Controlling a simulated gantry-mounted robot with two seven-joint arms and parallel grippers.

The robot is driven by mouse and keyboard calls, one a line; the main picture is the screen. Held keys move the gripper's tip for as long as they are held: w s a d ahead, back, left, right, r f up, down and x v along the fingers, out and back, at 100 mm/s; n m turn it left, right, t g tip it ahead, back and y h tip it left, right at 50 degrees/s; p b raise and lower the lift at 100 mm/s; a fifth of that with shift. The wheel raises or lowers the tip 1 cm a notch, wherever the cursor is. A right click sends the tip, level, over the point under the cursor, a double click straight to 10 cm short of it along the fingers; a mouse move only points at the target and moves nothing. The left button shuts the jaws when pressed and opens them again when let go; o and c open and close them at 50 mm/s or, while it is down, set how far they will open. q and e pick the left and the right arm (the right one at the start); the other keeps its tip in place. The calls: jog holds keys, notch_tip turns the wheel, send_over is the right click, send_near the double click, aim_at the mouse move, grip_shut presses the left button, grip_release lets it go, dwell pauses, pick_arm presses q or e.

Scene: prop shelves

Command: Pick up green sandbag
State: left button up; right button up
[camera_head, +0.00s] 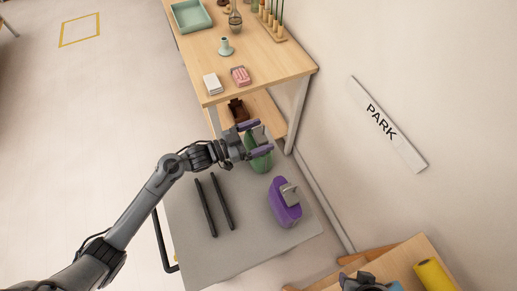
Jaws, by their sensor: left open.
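The green sandbag (259,163) sits at the far edge of a grey-topped cart (190,240). A grey part shows at its top, and my gripper partly hides it. My left gripper (264,138) is at the bag's upper part. Its two purple fingers are spread, one on the far side and one across the near side of the grey part. I cannot tell whether they touch the bag. A dark grey part at the bottom right edge may belong to my right arm; its jaws do not show clearly.
A purple sandbag (284,212) with a grey top stands on the cart, right of two black bars (214,204). A wooden table (255,55) with a green tray (190,16) stands beyond. A wall with a PARK sign (390,125) is at right. A yellow roll (435,275) lies bottom right.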

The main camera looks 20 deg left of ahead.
pick_arm(q)
jog(key=shift+w+d, duration=0.1)
grip_shut()
jog(key=shift+r, duration=0.25)
dwell(0.5)
